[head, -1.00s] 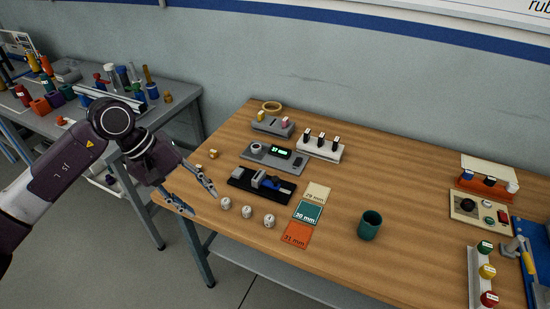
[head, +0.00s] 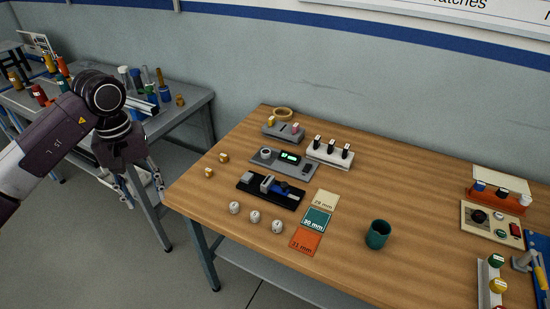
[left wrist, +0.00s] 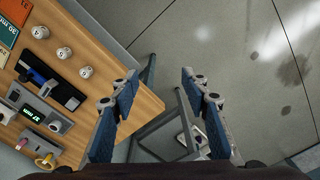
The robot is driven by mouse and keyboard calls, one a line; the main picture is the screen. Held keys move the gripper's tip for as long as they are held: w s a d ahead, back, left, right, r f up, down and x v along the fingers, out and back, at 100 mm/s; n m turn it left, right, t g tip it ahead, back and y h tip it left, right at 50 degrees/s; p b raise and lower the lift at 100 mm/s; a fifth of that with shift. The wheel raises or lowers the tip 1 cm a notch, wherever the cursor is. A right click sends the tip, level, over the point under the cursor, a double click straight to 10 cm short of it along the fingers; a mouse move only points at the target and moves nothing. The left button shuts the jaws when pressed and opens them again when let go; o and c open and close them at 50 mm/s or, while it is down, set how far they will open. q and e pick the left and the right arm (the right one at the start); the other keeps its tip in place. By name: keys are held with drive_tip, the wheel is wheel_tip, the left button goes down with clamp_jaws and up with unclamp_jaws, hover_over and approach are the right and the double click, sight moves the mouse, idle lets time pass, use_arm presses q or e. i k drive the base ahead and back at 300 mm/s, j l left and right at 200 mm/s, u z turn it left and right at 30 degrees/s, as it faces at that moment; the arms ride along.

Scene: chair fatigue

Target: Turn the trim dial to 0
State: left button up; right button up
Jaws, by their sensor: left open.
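A grey box (head: 284,162) with a lit green display (head: 290,156) stands at the back left of the wooden table. A round grey dial (head: 265,153) sits at its left end; its marking is too small to read. I cannot tell for sure that this is the trim dial. The left wrist view shows the display (left wrist: 30,112) and the dial (left wrist: 57,126) at lower left. My left gripper (head: 143,201) is open and empty, left of the table's edge and apart from the box. It also shows in the left wrist view (left wrist: 160,80). My right gripper is not in view.
A black fixture (head: 270,190) and several white dice-like blocks (head: 255,216) lie in front of the box. A white switch block (head: 329,151) stands to its right. A green cup (head: 377,234) and a beige panel with a black knob (head: 478,216) are farther right.

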sight(266, 153)
drive_tip(key=i+z, duration=0.3)
drive_tip(key=i, duration=0.15)
drive_tip(key=i+j+z, duration=0.1)
drive_tip(key=i+z, duration=0.15)
drive_tip(key=i, duration=0.15)
